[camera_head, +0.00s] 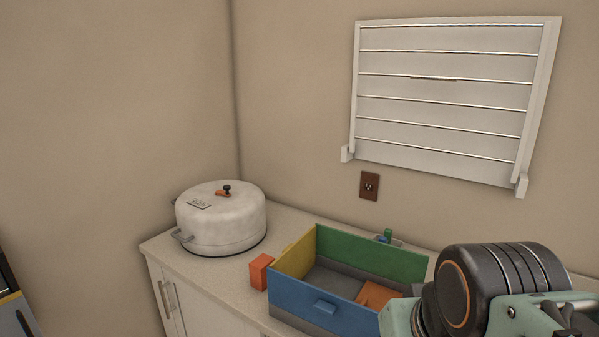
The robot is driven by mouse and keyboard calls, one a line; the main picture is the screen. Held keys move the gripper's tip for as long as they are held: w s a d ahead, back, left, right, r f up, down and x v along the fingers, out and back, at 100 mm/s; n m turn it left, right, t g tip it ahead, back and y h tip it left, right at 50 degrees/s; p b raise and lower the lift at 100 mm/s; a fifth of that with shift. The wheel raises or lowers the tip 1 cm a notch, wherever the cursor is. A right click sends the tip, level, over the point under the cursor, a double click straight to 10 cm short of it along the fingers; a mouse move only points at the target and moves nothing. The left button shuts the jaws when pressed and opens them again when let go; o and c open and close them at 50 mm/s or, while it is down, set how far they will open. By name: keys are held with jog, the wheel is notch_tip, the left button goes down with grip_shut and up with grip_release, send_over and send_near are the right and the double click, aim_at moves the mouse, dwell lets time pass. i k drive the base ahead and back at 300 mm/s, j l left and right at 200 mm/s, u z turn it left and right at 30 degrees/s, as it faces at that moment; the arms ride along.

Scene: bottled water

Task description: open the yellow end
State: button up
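An open-topped box with differently coloured sides stands on the counter. Its yellow end (294,256) is on the left, upright, between the green side (370,253) at the back and the blue side (322,308) at the front. An orange block (260,271) is just outside the yellow end; I cannot tell whether it is attached. A flat orange piece (377,295) shows inside at the right. My arm covers the box's right part at the lower right of the view. My gripper's fingertips do not show.
A white lidded pot (221,222) stands on the counter (215,272) left of the box, near the corner. A small green piece (386,236) shows behind the green side. A slatted white rack (445,95) and a brown socket (369,186) are on the wall. Counter between pot and orange block is clear.

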aim_at(296, 260)
jog(key=z, duration=0.25)
jog(key=i+j+z, duration=0.3)
jog(key=j, duration=0.5)
jog(key=i+j+z, duration=0.1)
jog(key=j+z, duration=0.15)
jog(key=j, duration=0.55)
jog(key=j+z, duration=0.3)
jog(key=j, duration=0.55)
jog(key=l+u, duration=0.15)
jog(key=l, duration=0.3)
jog(key=j+z, duration=0.1)
jog(key=j, duration=0.2)
jog(key=k+j+z, duration=0.1)
jog(key=j, duration=0.25)
